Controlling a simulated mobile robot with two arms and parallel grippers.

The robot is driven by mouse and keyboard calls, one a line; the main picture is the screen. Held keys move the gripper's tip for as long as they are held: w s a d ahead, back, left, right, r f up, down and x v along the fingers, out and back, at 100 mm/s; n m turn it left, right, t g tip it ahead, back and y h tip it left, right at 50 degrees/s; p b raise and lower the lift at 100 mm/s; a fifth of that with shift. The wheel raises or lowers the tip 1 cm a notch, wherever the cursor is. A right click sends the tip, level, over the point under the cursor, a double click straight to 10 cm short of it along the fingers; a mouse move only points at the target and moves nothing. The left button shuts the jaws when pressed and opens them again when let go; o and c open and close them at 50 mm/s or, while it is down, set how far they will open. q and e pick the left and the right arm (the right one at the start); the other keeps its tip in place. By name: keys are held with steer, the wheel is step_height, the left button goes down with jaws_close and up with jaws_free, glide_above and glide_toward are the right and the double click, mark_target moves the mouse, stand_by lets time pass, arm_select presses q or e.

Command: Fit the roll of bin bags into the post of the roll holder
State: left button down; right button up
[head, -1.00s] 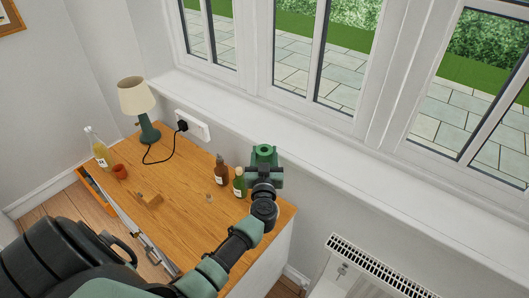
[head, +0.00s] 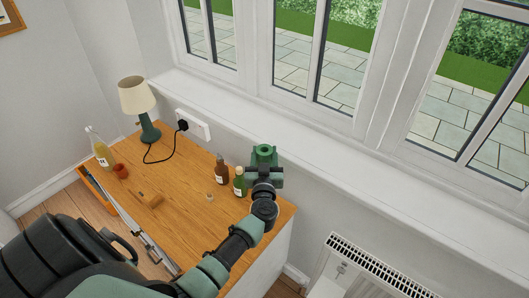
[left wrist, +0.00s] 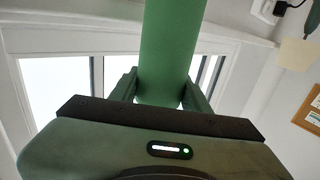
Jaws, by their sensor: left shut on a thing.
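The roll of bin bags is a plain green cylinder (left wrist: 168,45) between the two fingers of my left gripper (left wrist: 163,92) in the left wrist view. In the head view the green roll (head: 264,151) shows end-on above my left gripper (head: 264,172), near the window sill, past the back right part of the wooden cabinet top. The gripper is shut on it. I cannot make out the roll holder or its post for certain in either view. My right gripper is not in view.
The cabinet top (head: 185,222) carries a brown bottle (head: 221,174), a green bottle (head: 240,184), a small clear item (head: 210,196), a wooden piece (head: 151,199), a red pot (head: 121,171), a yellowish bottle (head: 102,154) and a lamp (head: 139,98). A radiator (head: 375,266) stands right.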

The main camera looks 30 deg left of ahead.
arm_select(q)
steer(key=shift+f+b, duration=2.6)
steer(key=shift+f, duration=1.15)
step_height(320, 180, down, 11)
steer(key=b, duration=0.7)
steer(key=shift+r+b, duration=0.2)
steer(key=shift+b, duration=0.2)
stand_by(2.2)
steer(key=c, duration=0.6)
jaws_free()
